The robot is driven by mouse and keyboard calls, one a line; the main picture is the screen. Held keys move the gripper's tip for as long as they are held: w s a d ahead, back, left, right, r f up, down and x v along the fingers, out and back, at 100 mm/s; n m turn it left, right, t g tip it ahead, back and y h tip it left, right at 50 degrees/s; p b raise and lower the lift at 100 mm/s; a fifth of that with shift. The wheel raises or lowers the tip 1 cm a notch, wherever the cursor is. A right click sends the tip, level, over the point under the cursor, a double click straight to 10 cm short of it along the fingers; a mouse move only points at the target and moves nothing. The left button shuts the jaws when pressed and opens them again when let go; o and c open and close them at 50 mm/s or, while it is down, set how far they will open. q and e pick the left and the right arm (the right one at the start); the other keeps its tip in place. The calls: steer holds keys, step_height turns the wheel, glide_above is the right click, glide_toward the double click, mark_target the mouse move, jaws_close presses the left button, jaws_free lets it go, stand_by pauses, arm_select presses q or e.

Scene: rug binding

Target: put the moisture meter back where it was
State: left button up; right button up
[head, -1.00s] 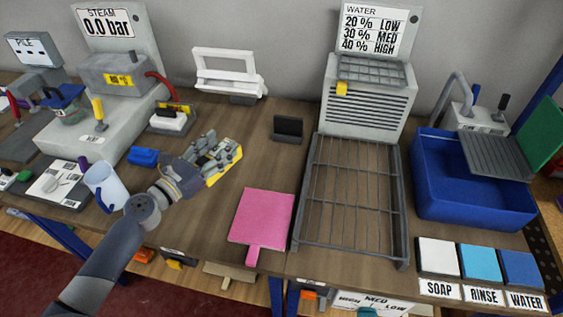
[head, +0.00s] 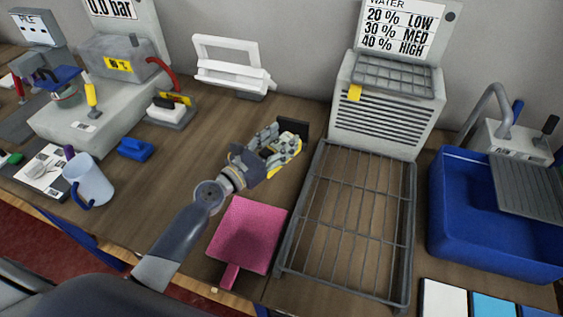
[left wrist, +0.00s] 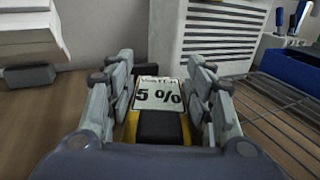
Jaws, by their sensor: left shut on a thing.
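The moisture meter is a yellow and black device with a white "5 %" display (left wrist: 158,97), facing the left wrist camera. My left gripper (head: 280,145) is shut on it, with fingers on both sides of it in the left wrist view. In the head view only yellow edges of the meter (head: 291,160) show between the fingers. A small dark stand (head: 297,127) is just behind the gripper, partly hidden by it. I cannot tell whether the meter touches the stand. My right gripper is not in view.
A wire rack (head: 312,208) lies right of the gripper, before the grey water unit (head: 385,110). A pink paddle (head: 247,235) lies in front. A white frame (head: 230,72) stands behind left. A blue basin (head: 480,240) is far right. Bare bench (head: 200,150) is left of the gripper.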

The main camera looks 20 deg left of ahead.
arm_select(q)
steer(key=shift+f, duration=0.8)
steer(key=shift+w+f+b, duration=0.15)
steer(key=shift+f+b, duration=0.05)
steer(key=shift+b, duration=0.1)
step_height(320, 180, down, 3)
steer(key=b, duration=0.2)
steer(key=shift+f+b, duration=0.2)
steer(key=shift+b, duration=0.15)
steer(key=shift+f, duration=0.15)
steer(key=o, duration=0.7)
steer(key=shift+f, duration=0.2)
steer(key=o, duration=0.5)
steer(key=shift+d, duration=0.1)
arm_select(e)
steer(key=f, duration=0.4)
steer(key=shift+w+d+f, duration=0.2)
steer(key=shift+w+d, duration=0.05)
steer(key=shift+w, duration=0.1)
